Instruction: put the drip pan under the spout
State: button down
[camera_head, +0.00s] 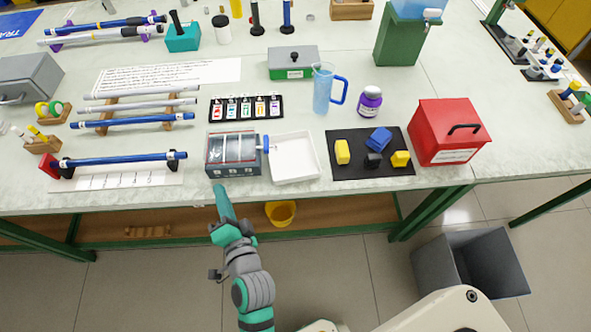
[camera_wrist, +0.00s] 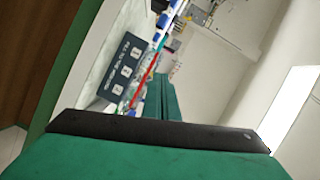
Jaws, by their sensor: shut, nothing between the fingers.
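A shallow white tray (camera_head: 296,171), which looks like the drip pan, lies on the bench in the head view. It is right beside a grey box (camera_head: 219,172) with a clear, white-striped top. A blue fitting (camera_head: 266,143), perhaps the spout, sticks out from the box's right side toward the tray's left edge. I cannot tell whether the tray lies beneath it. My gripper (camera_head: 220,190) is shut and empty at the bench's front edge, just in front of the box and left of the tray. Its closed fingers (camera_wrist: 168,100) show in the wrist view.
A black mat (camera_head: 372,171) with yellow, blue and dark blocks lies right of the tray. A red case (camera_head: 447,132) stands beyond it. A blue jug (camera_head: 323,90) and a card of colored labels (camera_head: 246,117) stand behind. A dark numbered panel (camera_wrist: 124,67) shows in the wrist view.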

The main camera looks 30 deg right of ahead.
jog(key=s+f+n, duration=0.2)
jog(key=s+n, duration=0.5)
jog(key=s, duration=0.6)
jog(key=s+d+f+n+g, duration=0.1)
jog(key=s+n, duration=0.6)
jog(key=s, duration=0.7)
jog(key=shift+s+d+f+n+y, duration=0.2)
jog(key=shift+f+n+y, duration=0.1)
jog(key=shift+f, duration=0.5)
jog(key=shift+w, duration=0.15)
